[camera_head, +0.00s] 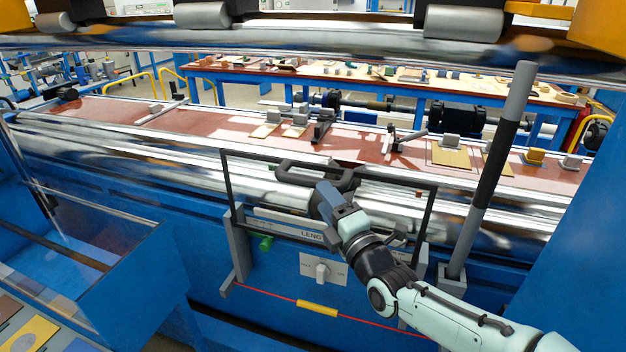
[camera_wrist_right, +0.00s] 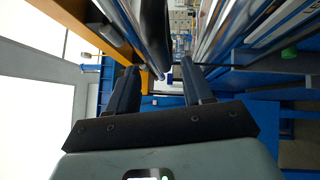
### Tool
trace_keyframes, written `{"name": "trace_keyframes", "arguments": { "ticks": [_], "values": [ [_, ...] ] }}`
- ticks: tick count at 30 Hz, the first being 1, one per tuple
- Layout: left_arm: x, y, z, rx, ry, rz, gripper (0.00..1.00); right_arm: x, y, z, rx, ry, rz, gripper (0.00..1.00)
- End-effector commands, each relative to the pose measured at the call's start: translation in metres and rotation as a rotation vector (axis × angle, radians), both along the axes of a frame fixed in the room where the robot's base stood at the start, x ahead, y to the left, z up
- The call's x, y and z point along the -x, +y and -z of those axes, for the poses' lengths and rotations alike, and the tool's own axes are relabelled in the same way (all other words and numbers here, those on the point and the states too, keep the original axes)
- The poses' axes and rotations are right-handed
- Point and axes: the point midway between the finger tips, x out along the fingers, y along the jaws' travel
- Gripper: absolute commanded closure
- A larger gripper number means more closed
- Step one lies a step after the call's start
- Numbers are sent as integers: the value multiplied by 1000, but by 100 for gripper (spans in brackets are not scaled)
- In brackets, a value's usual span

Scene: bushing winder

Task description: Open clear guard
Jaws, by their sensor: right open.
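The clear guard (camera_head: 228,181) is a see-through panel in a thin dark frame on the front of the blue winder, in the middle of the head view. It stands roughly upright in front of the shiny rollers. A dark handle (camera_head: 287,172) sits at its upper middle. My right gripper (camera_head: 331,190) is at the right part of this handle, its fingertips partly hidden. In the right wrist view the gripper (camera_wrist_right: 159,76) is open, and a dark bar (camera_wrist_right: 155,35), likely the handle, runs between its fingers. I cannot tell whether they touch. My left gripper is not in view.
Below the guard are a switch plate (camera_head: 322,270), a green knob (camera_head: 266,243) and a red cord with a yellow tag (camera_head: 317,307). A grey and black post (camera_head: 490,165) rises to the right. Long shiny rollers (camera_head: 120,150) lie behind. A clear-walled bin (camera_head: 110,262) is at left.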

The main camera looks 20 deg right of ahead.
Motion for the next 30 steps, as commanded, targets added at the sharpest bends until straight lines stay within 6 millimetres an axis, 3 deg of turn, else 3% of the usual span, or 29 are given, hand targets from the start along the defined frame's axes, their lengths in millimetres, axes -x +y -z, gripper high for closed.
{"name": "trace_keyframes", "arguments": {
  "ticks": [3, 10, 23, 27, 28, 30],
  "values": [
    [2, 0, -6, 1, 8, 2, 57, -26, 6, -5, -1, 2, -2, 49],
    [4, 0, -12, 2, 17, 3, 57, -57, 12, -8, -2, 1, -1, 49],
    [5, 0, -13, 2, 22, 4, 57, -66, 13, -9, -2, 1, 0, 49],
    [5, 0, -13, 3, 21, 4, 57, -66, 13, -9, -2, 1, 0, 95],
    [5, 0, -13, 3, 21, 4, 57, -66, 13, -9, -2, 1, 0, 100],
    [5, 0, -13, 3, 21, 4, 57, -66, 13, -9, -2, 1, 0, 100]
  ]
}}
